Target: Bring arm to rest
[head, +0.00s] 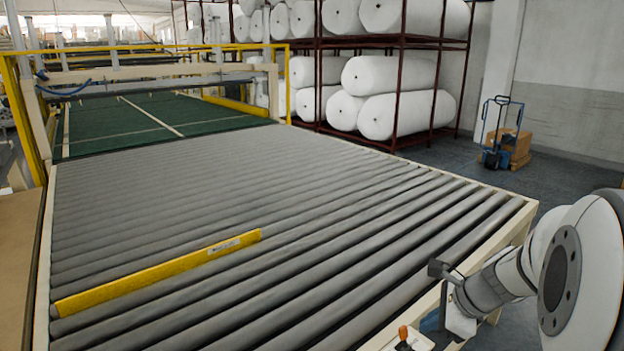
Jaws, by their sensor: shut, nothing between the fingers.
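My arm comes in from the right edge, with a large white joint and a grey wrist section. My gripper (438,269) is at its end, small and dark, at the near right edge of the roller conveyor (300,190). It is shut and holds nothing. I cannot tell whether it touches the conveyor frame. A yellow bar (160,272) with a small label lies across the rollers at the left, well apart from my gripper.
A green belt (150,120) and yellow frame stand beyond the rollers. White wadding rolls (395,112) fill a dark red rack (397,60) behind. A blue hand truck (497,130) with brown boxes stands at the right wall. The floor between is clear.

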